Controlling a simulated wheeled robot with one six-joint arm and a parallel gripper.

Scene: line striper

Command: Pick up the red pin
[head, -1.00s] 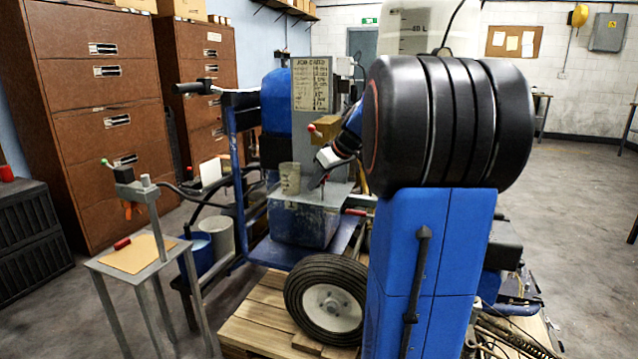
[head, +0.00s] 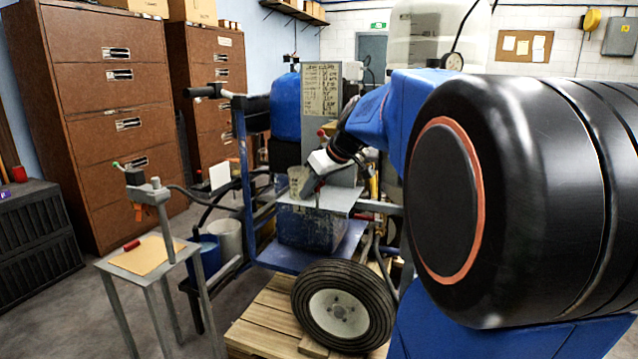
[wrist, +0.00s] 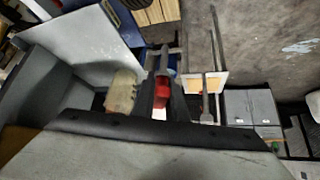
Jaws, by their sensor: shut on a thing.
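My gripper (wrist: 163,97) is shut on the red pin (wrist: 162,90), which shows between the two dark fingers in the wrist view. In the head view my gripper (head: 311,190) is small and sits over the grey shelf (head: 340,201) of the machine, close beside a beige cup (head: 298,178). The pin cannot be made out there. The cup also shows in the wrist view (wrist: 122,92), left of the fingers. Whether the pin touches the shelf cannot be told.
A small metal stand (head: 195,256) at left carries a tan sheet (head: 150,260) and a red cylinder (head: 131,245). Buckets (head: 229,238) stand beside the machine. A wheel (head: 343,308) lies against a wooden pallet (head: 262,318). My own arm covers much of the right side.

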